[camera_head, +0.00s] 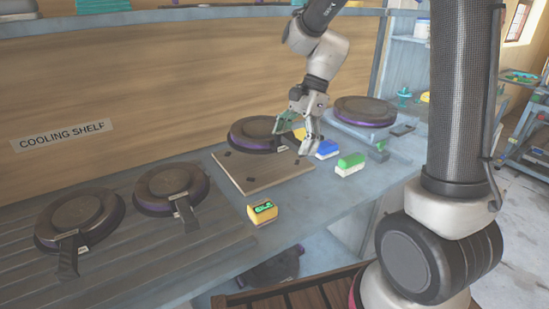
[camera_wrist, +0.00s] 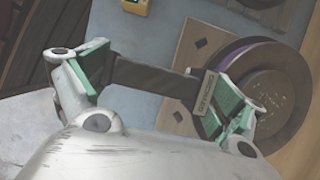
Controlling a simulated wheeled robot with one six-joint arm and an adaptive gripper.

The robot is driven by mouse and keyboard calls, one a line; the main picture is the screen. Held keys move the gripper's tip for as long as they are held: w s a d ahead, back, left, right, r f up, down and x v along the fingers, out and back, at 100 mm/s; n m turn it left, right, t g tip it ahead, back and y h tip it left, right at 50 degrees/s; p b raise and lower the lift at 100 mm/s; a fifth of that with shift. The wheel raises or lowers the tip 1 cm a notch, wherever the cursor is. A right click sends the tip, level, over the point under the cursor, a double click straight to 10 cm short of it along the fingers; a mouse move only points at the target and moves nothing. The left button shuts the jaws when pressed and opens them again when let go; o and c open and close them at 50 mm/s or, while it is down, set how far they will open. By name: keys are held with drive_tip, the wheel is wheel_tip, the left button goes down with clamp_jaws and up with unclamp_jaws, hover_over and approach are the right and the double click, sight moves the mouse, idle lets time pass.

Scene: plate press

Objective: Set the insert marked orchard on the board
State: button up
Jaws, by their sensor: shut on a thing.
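A dark round insert (camera_head: 255,132) with a purple rim is at the far edge of the wooden board (camera_head: 258,175); I cannot tell whether it rests on it. Its dark handle points toward my gripper (camera_head: 300,138). In the wrist view the insert (camera_wrist: 275,85) is at right, with its handle (camera_wrist: 155,77) lying between my green-padded fingers. The gripper is shut on this handle. The pale label (camera_wrist: 206,92) near the disc is too small to read surely. The board (camera_wrist: 188,62) shows dark diamond marks.
Two other dark inserts lie on the ribbed shelf at left (camera_head: 80,219) (camera_head: 171,189). Another disc (camera_head: 364,110) stands at back right. A yellow box (camera_head: 262,211), a blue block (camera_head: 327,149) and a green-white block (camera_head: 350,164) stand close to the board.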

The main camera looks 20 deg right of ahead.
drive_tip(key=shift+f, duration=3.95)
drive_tip(key=o, duration=1.2)
drive_tip(key=shift+f, duration=0.15)
drive_tip(key=shift+c, duration=0.2)
drive_tip(key=v, duration=1.2)
drive_tip(key=s+d+r+n+t+h, duration=0.2)
drive_tip(key=s+d+n, duration=0.3)
drive_tip(key=s, duration=0.5)
drive_tip(key=s+d+r+n+t+h, duration=0.2)
drive_tip(key=s+d+r+n, duration=0.3)
drive_tip(key=s+n, duration=0.4)
drive_tip(key=shift+s+d+t, duration=0.2)
drive_tip(key=shift+s+t, duration=0.55)
drive_tip(key=shift+t, duration=0.15)
